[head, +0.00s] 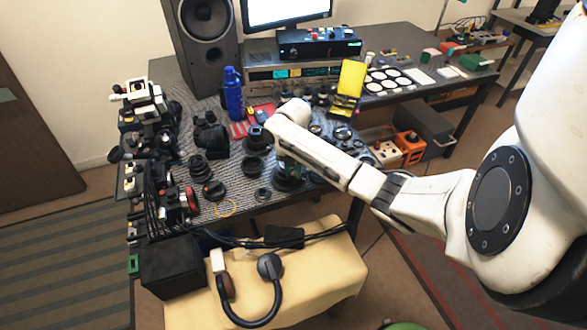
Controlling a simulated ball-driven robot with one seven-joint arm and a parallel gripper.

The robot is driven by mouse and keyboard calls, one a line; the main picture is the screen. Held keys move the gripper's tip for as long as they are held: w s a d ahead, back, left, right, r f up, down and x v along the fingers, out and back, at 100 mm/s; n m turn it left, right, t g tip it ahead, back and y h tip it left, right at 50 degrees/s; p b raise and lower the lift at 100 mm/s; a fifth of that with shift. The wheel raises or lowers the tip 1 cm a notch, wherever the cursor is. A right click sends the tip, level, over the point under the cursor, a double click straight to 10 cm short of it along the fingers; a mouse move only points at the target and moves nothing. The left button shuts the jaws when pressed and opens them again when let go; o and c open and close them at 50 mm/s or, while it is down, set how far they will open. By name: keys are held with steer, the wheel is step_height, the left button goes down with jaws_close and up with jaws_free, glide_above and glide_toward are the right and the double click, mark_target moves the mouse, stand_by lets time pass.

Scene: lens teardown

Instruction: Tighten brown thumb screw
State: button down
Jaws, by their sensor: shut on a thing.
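My gripper (287,163) points down below the white wrist at the front middle of the workbench (230,170). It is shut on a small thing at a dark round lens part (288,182). My own arm crosses in front and hides much of the fingers. I cannot make out the brown thumb screw, so I cannot tell from this view whether it is the thing held. The lens part stands on the bench near its front edge.
Black lens parts (213,190) and rings stand left of my gripper. A blue bottle (233,93), a yellow case (348,90) and a speaker (203,42) stand behind. A cloth-covered surface with headphones (270,290) is in front. Cables run along the bench's front edge.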

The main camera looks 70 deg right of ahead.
mark_target(293, 173)
steer(key=c, duration=0.9)
jaws_free()
steer(key=shift+c, duration=0.2)
step_height(293, 173, up, 11)
steer(key=shift+b, duration=0.45)
steer(key=shift+w, duration=0.1)
